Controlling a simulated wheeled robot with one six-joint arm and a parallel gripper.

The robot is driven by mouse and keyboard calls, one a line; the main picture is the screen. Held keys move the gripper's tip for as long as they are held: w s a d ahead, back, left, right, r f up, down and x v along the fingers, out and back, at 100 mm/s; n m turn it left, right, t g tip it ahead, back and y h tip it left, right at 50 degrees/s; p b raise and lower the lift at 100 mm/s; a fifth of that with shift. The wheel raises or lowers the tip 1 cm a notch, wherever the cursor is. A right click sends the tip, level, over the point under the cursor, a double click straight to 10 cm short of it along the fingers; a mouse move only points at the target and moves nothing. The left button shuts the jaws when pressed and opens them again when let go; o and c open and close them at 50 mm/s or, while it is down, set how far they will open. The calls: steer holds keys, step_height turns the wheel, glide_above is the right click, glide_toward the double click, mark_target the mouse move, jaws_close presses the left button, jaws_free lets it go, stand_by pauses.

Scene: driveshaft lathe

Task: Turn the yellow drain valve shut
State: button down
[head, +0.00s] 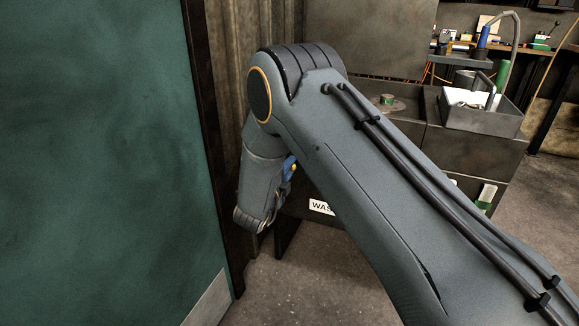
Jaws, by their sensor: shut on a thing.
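My arm crosses the picture from the lower right, bends at the top middle and runs down to a wrist near the dark post. My gripper's fingers are hidden behind the arm, so I cannot see what they are on. A small blue and yellow piece (291,163) shows beside the wrist's right edge. I cannot tell whether it is the yellow drain valve; no valve body or handle shows clearly, and its position cannot be read.
A teal panel (95,150) fills the left, edged by a dark post (213,140). A white label reading "WAS" (321,207) is partly covered by my arm. A grey bin (482,117) stands on the cabinet at right. Bare floor (310,280) lies in front.

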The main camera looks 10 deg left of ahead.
stand_by(0.4)
steer(key=c, duration=1.6)
jaws_free()
steer(key=shift+c, duration=0.2)
steer(key=shift+s, duration=0.1)
steer(key=p+v, duration=0.1)
steer(key=v, duration=0.6)
steer(key=shift+s, duration=0.3)
steer(key=shift+a, duration=0.1)
